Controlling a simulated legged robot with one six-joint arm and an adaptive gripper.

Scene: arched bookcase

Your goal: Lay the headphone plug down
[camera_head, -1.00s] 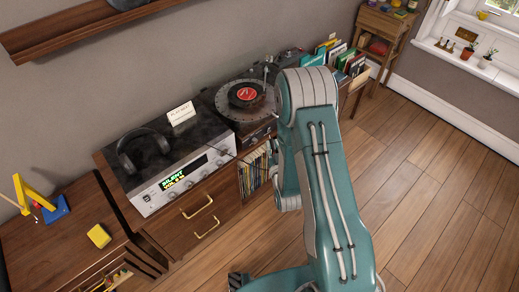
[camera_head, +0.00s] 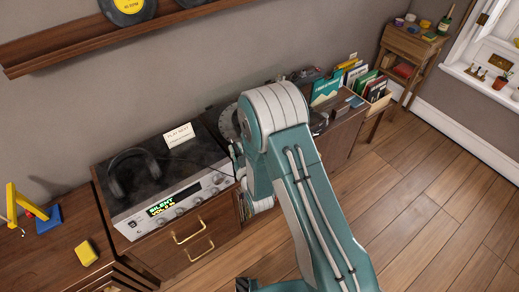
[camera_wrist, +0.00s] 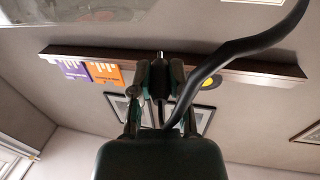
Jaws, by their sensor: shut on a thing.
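The headphone plug (camera_wrist: 160,57) is upright between the fingers of my gripper (camera_wrist: 160,72) in the wrist view, its metal tip pointing up. The gripper is shut on it. A thick black cable (camera_wrist: 225,50) curves from beside the gripper to the top right. In the head view my arm largely hides the gripper, and I cannot make out the plug there. Black headphones (camera_head: 117,187) lie on the left of the silver-fronted amplifier (camera_head: 140,226), whose display reads SILENT. My arm stands to the right of the amplifier.
A white card (camera_head: 179,135) stands at the back of the amplifier's top. My arm mostly hides the turntable (camera_head: 228,122). A yellow block (camera_head: 86,252) lies on the left cabinet. A wall shelf (camera_head: 70,50) holds records. Wooden floor (camera_head: 430,220) is clear at right.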

